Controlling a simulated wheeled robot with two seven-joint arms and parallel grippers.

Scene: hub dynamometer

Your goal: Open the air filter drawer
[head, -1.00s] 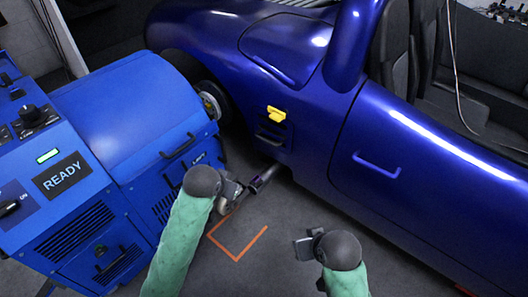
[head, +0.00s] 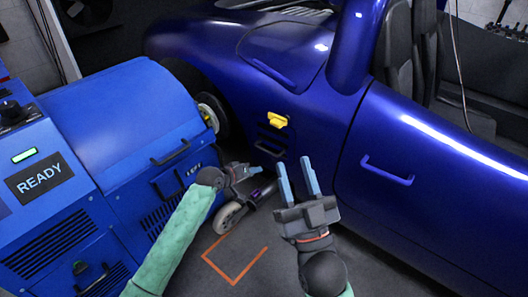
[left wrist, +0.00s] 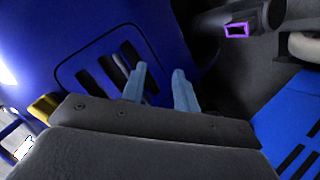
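The blue dynamometer cabinet (head: 120,125) is at the left in the head view. Its front has a black bar handle (head: 170,152), and a drawer-like panel (head: 170,186) with another handle sits below it. The lettering there is too small to read, so I cannot tell which front is the air filter drawer. My left gripper (head: 258,171) is open and empty, between cabinet and car. In the left wrist view its fingers point toward a slotted vent (left wrist: 112,75) on blue bodywork. My right gripper (head: 297,178) is open and empty, fingers pointing up in the picture, before the car's side.
A blue car (head: 330,130) fills the right, with a yellow handle-like part (head: 276,120) above its vent. A dark pipe with a purple mark (head: 262,192) and a small wheel (head: 229,216) are below my left gripper. Floor with an orange corner mark (head: 235,282) is clear.

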